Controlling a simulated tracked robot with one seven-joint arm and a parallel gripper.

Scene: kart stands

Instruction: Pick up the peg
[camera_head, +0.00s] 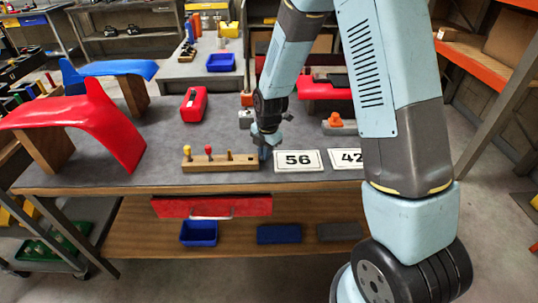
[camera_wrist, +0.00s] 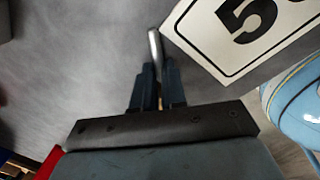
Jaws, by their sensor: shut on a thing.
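In the wrist view, my gripper (camera_wrist: 158,68) has its two dark fingers close together around a slim silver-grey peg (camera_wrist: 154,42), whose rounded end sticks out past the fingertips. In the head view, my gripper (camera_head: 265,150) points down at the right end of a wooden peg block (camera_head: 245,164), left of the card marked 56. The held peg cannot be made out there. How high the held peg is above the table is unclear.
The 56 card (camera_head: 298,160) lies right of my gripper; the 42 card (camera_head: 347,158) is partly behind my arm. A red box (camera_head: 194,104) stands behind the block. Red (camera_head: 75,115) and blue fairings are at left. An orange-topped item (camera_head: 337,122) stands back right.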

